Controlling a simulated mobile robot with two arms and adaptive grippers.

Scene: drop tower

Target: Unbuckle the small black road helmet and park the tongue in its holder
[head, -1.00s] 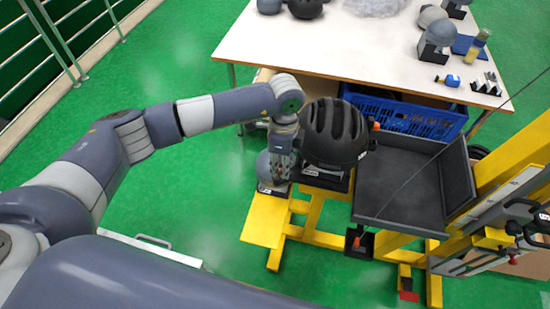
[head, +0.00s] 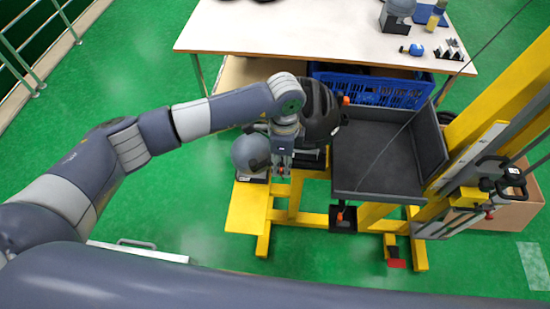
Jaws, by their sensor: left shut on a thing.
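The small black road helmet (head: 322,112) sits on a dark stand on the yellow frame. My left arm's wrist covers its left part. My left gripper (head: 282,170) points down just in front of the helmet's left side. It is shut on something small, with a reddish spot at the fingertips. This looks like the strap's tongue, but it is too small to be sure. The strap, the buckle and the tongue's holder cannot be made out. My right gripper is not in view.
A grey ball-shaped headform (head: 250,152) stands close left of my gripper. A black tray (head: 375,165) and the yellow tower (head: 500,110) stand to the right. A blue crate (head: 375,90) and the white table (head: 280,30) are behind. Green floor is free at front left.

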